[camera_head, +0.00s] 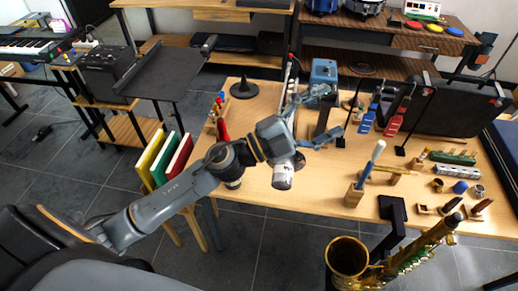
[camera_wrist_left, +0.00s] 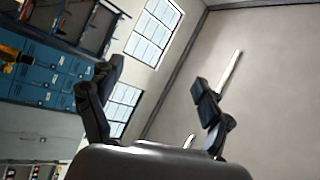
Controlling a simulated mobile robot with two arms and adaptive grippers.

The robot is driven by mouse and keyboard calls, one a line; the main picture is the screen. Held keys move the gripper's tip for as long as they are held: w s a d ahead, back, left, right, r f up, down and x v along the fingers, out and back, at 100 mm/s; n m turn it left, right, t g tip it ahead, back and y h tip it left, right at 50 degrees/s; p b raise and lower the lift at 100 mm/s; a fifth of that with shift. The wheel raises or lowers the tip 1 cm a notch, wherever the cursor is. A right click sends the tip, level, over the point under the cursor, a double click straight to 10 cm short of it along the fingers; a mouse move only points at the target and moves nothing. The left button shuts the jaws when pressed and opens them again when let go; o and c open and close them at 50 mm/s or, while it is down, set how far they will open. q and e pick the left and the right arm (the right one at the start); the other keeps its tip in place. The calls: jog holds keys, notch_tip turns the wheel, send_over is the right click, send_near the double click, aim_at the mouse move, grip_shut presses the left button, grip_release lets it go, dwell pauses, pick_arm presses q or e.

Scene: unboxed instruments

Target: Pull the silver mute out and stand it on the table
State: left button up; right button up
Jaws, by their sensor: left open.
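My left gripper (camera_head: 334,112) is over the back middle of the wooden table, with its fingers spread apart and nothing visible between them. In the left wrist view its two dark fingers (camera_wrist_left: 159,78) are wide apart, with wall and windows behind. I cannot make out the silver mute in either view; it may be hidden behind my left arm or gripper. A black cone-shaped piece (camera_head: 243,89) stands upright on the table, left of the gripper and apart from it. My right gripper is not in view.
A blue box (camera_head: 324,71) is just behind the gripper. Blue and red items (camera_head: 398,115) stand to its right. A wooden holder (camera_head: 355,192) with upright tools is in front. A brass saxophone (camera_head: 348,257) stands at the front. Clear tabletop (camera_head: 310,195) lies left of the holder.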

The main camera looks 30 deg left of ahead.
pick_arm(q)
jog(key=s+d+f+m+g+h, duration=0.1)
jog(key=d+f+m+g+h, duration=0.15)
jog(key=m+g, duration=0.25)
jog(key=m+g+y, duration=0.5)
jog(key=g+y, duration=0.4)
jog(key=y, duration=0.4)
send_near(277, 176)
jog(key=shift+h, duration=0.35)
jog(key=b+x, duration=0.1)
jog(key=x, duration=0.1)
jog(key=b+x, duration=0.3)
jog(key=x, duration=0.1)
jog(key=shift+a+f, duration=0.15)
jog(key=shift+f, duration=0.3)
jog(key=shift+b+x, duration=1.45)
jog(key=shift+x, duration=0.8)
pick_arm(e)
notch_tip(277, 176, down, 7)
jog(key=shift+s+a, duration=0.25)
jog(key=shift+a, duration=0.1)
pick_arm(q)
jog(key=shift+w, duration=0.1)
jog(key=c, duration=1.1)
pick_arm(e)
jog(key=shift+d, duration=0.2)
